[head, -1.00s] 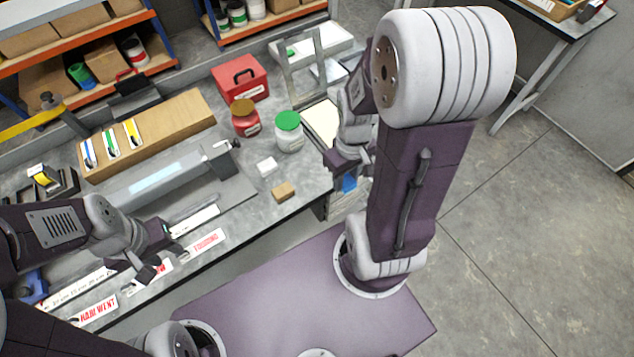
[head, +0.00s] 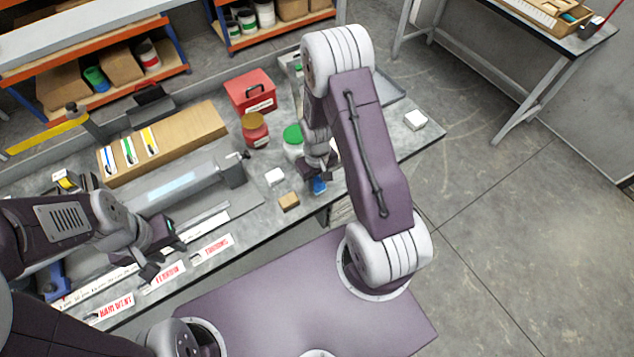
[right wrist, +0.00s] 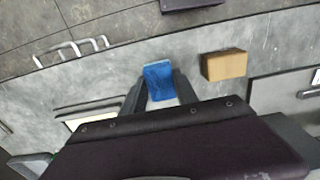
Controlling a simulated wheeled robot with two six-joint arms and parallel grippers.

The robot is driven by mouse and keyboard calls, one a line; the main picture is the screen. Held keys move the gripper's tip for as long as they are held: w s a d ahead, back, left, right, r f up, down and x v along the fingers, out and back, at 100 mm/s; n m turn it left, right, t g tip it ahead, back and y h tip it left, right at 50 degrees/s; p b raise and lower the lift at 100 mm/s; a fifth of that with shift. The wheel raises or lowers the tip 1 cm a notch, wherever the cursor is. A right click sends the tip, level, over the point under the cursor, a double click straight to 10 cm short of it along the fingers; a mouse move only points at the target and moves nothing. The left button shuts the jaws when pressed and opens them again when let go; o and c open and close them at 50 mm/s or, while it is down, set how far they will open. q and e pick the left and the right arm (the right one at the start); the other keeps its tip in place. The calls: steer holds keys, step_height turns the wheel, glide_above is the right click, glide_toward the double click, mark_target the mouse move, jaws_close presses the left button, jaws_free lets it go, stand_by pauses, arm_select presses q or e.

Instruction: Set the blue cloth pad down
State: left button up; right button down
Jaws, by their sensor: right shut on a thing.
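The blue cloth pad (head: 319,186) is in my right gripper (head: 317,175), near the bench's front edge in the head view. In the right wrist view the pad (right wrist: 158,80) sits between the two fingers of my right gripper (right wrist: 160,90), which is shut on it. The grey bench top lies behind it in that view; I cannot tell if the pad touches it. My left gripper (head: 158,252) is over the left front of the bench, with its fingers apart and nothing seen between them.
A tan block (head: 289,201) and a white block (head: 275,177) lie left of the pad. The tan block also shows in the right wrist view (right wrist: 223,65). A green-lidded jar (head: 293,138), a red-brown jar (head: 255,130) and a red box (head: 250,92) stand behind.

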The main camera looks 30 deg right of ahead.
steer(key=shift+f, duration=0.7)
steer(key=shift+w+f, duration=0.15)
steer(key=shift+f, duration=0.2)
steer(key=shift+f, duration=0.2)
steer(key=c, duration=1)
jaws_free()
steer(key=shift+r, duration=0.1)
steer(key=shift+o, duration=0.3)
